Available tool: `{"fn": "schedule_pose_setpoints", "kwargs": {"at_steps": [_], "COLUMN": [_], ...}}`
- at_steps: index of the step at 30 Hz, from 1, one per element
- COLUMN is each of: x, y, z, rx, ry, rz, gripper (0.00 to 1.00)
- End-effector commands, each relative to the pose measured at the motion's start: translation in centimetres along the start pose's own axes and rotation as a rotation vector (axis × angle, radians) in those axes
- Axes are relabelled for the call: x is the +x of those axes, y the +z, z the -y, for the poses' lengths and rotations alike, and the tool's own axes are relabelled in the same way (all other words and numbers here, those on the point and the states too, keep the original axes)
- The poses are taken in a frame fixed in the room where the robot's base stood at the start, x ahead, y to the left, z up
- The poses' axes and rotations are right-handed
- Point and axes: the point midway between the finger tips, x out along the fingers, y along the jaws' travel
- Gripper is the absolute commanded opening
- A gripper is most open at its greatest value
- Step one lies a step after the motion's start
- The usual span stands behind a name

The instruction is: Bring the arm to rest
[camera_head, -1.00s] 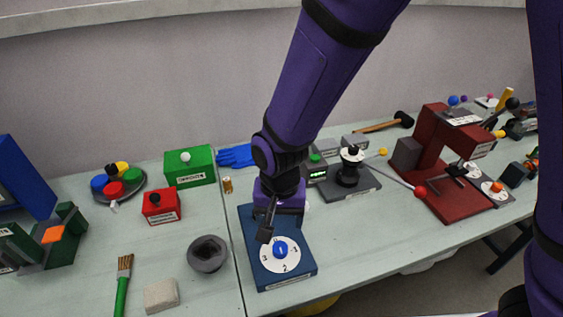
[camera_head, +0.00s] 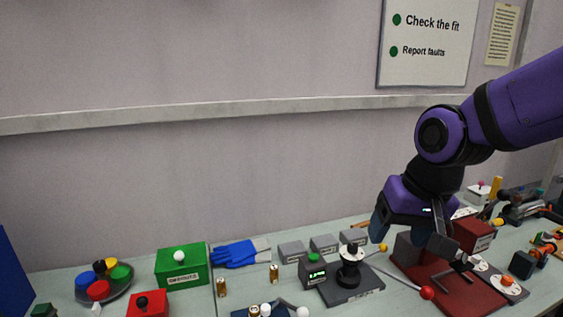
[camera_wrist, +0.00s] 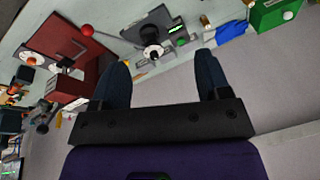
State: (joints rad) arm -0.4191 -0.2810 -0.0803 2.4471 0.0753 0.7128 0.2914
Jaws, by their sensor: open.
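My purple arm reaches in from the right in the head view. My gripper (camera_head: 403,236) is raised in front of the red machine (camera_head: 462,292) as seen there. In the wrist view my gripper (camera_wrist: 160,80) shows its two dark blue fingers spread wide apart with nothing between them. The blue dial base (camera_head: 270,312) is mostly cut off at the bottom edge of the head view.
A dark device with a black knob (camera_head: 350,276) and a yellow-tipped lever stands left of the red machine. A green box (camera_head: 181,265), a red box (camera_head: 147,303) and blue gloves (camera_head: 234,253) lie further left.

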Motion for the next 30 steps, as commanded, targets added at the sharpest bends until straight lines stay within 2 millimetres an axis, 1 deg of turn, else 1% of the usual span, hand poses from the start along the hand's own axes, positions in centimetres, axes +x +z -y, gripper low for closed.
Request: {"fn": "schedule_pose_setpoints", "kwargs": {"at_steps": [1, 6, 9, 13, 16, 20, 30], "x": [-1.5, -5.4, -7.5, -9.5, -10.4, -11.1, -11.2], "y": [0.3, 2.2, 3.7, 5.7, 6.9, 7.9, 8.1], "z": [-1.2, -4.8, -6.6, -8.3, -9.2, -9.8, -9.9], "rx": [0.003, -0.009, -0.017, -0.025, -0.03, -0.035, -0.037], "ry": [0.002, 0.029, 0.056, 0.095, 0.122, 0.144, 0.149], "rz": [-0.03, -0.106, -0.149, -0.195, -0.219, -0.234, -0.237], "gripper": [0.7, 0.7, 0.7, 0.7, 0.7, 0.7, 0.7]}}
